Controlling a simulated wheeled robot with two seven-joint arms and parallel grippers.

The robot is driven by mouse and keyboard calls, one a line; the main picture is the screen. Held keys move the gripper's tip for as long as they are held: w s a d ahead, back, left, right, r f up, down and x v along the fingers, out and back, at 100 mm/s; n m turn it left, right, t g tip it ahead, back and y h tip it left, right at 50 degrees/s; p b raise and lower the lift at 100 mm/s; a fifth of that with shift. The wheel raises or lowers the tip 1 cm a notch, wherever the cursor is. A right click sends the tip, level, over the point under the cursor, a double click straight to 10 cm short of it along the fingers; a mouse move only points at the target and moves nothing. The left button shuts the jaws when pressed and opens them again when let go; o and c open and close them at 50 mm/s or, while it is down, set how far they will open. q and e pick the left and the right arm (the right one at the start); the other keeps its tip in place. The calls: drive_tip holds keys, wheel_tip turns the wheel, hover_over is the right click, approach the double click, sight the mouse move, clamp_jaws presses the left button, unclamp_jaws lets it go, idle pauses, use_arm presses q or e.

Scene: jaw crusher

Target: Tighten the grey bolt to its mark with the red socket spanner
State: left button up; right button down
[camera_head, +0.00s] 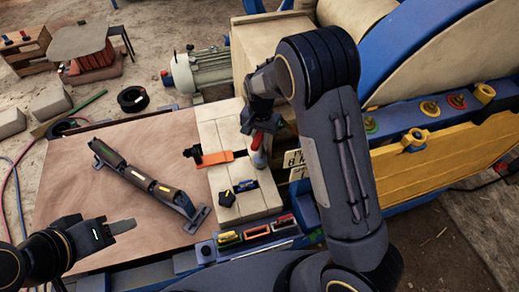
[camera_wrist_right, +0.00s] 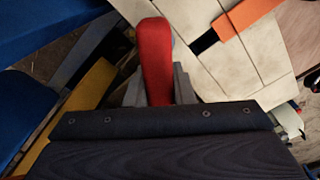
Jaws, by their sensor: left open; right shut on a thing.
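The red spanner (camera_head: 257,141) is upright over the pale plank block, held by my right gripper (camera_head: 262,122). In the right wrist view its red handle (camera_wrist_right: 155,55) stands between the grey fingers, which are shut on it. Its lower end is hard to make out. My left gripper (camera_head: 118,228) is open and empty over the near left part of the wooden board. Several bolts with coloured rings sit on the blue beam (camera_head: 395,117) at the right, but I cannot tell which is the grey one. Its mark is not readable.
The pale planks (camera_head: 232,125) hold an orange-and-black tool (camera_head: 215,159) and a small dark-and-yellow item (camera_head: 228,198). A tray (camera_head: 206,250) with coloured pieces stands in front. A long jointed dark tool (camera_head: 150,184) lies on the brown board (camera_head: 75,190). My right arm hides part of the yellow panel (camera_head: 440,160).

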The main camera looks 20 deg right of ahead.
drive_tip(key=shift+r, duration=0.3)
drive_tip(key=shift+r+p, duration=0.7)
